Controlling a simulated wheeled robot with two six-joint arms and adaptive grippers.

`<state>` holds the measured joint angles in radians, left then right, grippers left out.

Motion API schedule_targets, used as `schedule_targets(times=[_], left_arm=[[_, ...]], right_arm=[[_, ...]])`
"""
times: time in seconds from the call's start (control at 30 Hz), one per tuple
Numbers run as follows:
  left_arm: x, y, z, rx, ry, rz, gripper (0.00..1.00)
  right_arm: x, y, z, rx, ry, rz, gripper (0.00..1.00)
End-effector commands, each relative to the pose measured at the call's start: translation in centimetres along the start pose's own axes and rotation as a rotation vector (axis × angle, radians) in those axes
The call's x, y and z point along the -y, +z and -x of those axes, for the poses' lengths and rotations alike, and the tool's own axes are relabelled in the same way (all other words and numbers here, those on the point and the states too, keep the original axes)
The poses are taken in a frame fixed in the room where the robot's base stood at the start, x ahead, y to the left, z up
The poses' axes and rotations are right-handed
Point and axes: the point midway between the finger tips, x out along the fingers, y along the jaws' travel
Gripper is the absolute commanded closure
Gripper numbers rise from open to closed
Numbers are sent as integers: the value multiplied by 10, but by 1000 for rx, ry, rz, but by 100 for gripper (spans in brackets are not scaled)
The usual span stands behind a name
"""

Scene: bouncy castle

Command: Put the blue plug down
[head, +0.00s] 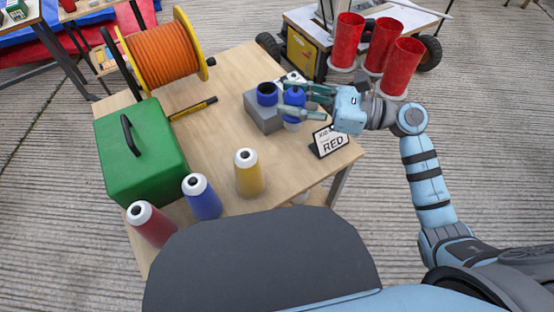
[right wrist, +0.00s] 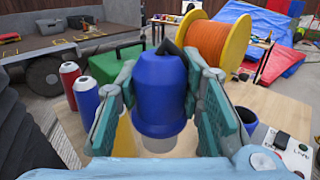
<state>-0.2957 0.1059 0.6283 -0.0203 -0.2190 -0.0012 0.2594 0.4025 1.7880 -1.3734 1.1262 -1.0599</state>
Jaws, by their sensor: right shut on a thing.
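The blue plug (head: 293,97) is held between the fingers of my right gripper (head: 303,98). In the right wrist view the plug (right wrist: 160,90) stands upright between the two green fingers, with a pale lower end. A grey box (head: 262,118) with a blue socket (head: 267,88) on top stands on the table just left of the plug in the head view. Whether the plug's lower end touches anything is hidden by the fingers. My left gripper is in neither view.
The wooden table (head: 222,150) also holds a green toolbox (head: 140,150), an orange cable reel (head: 165,55), a black-and-yellow stick (head: 193,109), yellow (head: 249,175), blue (head: 203,200) and red (head: 152,225) bottle-like cones, and a RED sign (head: 332,143).

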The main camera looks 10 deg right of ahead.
Motion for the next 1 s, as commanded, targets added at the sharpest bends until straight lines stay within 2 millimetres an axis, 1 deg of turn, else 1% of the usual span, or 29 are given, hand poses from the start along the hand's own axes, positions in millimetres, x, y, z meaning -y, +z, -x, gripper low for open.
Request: schedule_targets(times=[0.03,0.1,0.2,0.23,0.27,0.3,0.43,0.5,0.6,0.67,0.87,1.0], left_arm=[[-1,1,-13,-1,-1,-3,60],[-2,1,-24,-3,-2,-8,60],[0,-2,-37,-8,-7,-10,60],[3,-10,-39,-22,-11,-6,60],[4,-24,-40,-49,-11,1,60],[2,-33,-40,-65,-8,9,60],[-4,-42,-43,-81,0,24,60],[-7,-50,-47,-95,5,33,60],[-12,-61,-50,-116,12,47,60],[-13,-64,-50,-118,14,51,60],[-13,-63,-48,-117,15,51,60],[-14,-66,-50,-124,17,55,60]], right_arm=[[0,-26,0,1,0,-8,97],[0,-56,0,0,0,-7,97],[-1,-92,0,2,-1,-6,97],[0,-101,0,2,-1,-6,97],[0,-108,0,1,0,-5,97],[-1,-115,0,1,0,-2,97],[0,-132,0,2,0,-2,97],[0,-147,0,2,-1,-3,97],[0,-165,0,2,0,-2,97],[-1,-168,0,2,0,0,97],[-1,-166,0,2,0,1,97],[0,-168,0,2,0,1,97]])
